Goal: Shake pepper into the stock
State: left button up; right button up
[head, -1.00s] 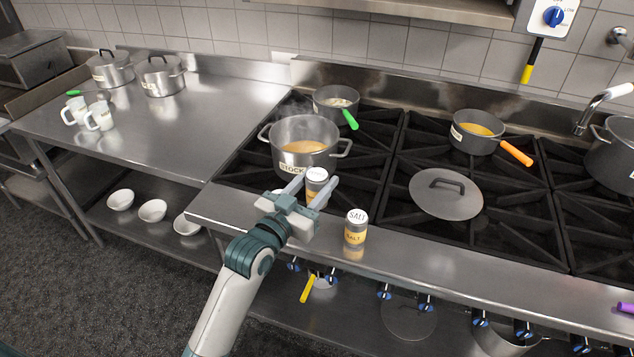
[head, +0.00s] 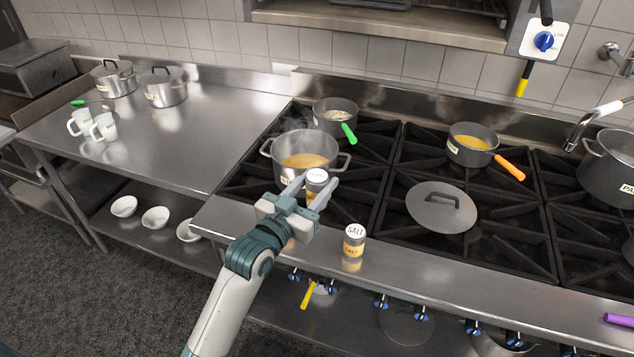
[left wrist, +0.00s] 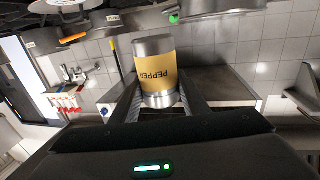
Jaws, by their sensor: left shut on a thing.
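The stock pot (head: 306,160) stands on the stove's front left burner, steaming, with orange-brown liquid in it. My left gripper (head: 303,192) is shut on the pepper shaker (head: 317,180), in front of the pot and over the stove's front edge. In the left wrist view the shaker (left wrist: 160,72) sits between the two fingers, its yellow PEPPER label upside down in the picture. In the head view the shaker looks about upright, with its top up. My right gripper is not in view.
A salt shaker (head: 354,241) stands on the stove's front ledge, right of my left gripper. A grey lid (head: 441,207) lies on the middle burner. Behind are a green-handled pan (head: 335,115) and an orange-handled pan (head: 472,145). The steel counter's middle (head: 190,140) is clear.

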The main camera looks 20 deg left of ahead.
pick_arm(q)
jog(key=shift+s+f+b, duration=0.2)
jog(key=shift+f+b, duration=0.1)
jog(key=shift+b, duration=0.15)
jog(key=s+a+f+n+y+b, duration=0.1)
jog(key=s+f+n+y+b, duration=0.1)
jog(key=s+f+y+b, duration=0.2)
jog(key=s+f+b, duration=0.3)
jog(key=s+b, duration=0.1)
jog(key=b, duration=0.2)
jog(key=shift+s+a+n, duration=0.15)
jog(key=shift+s+n, duration=0.15)
jog(key=shift+s, duration=0.05)
jog(key=shift+r, duration=0.1)
